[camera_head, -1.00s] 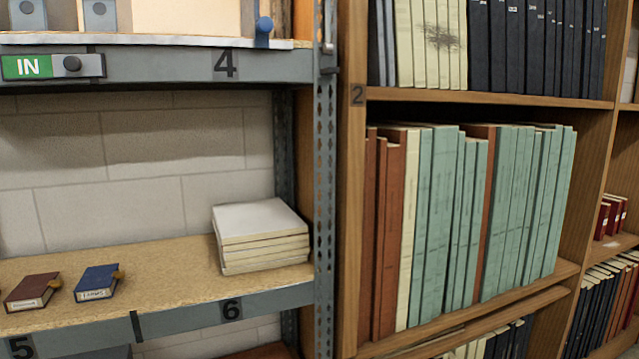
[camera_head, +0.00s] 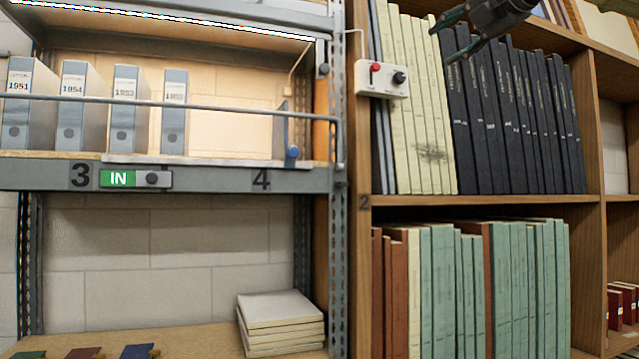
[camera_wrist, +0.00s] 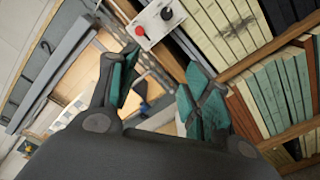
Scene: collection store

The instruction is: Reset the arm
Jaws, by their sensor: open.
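My gripper (camera_head: 452,38) shows at the top right of the head view, in front of the upper book shelf, with part of it cut off by the frame edge. In the wrist view my gripper (camera_wrist: 160,72) has its two green-padded fingers spread wide. Nothing is between them. Beyond the fingers the shelving appears tilted.
A white control box (camera_head: 382,79) with a red and a black knob is fixed by the bookcase post. Grey binders (camera_head: 74,110) stand behind a rail (camera_head: 200,103) on the left shelf. Dark books (camera_head: 515,120) and green books (camera_head: 500,290) fill the right shelves. A paper stack (camera_head: 280,322) lies below.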

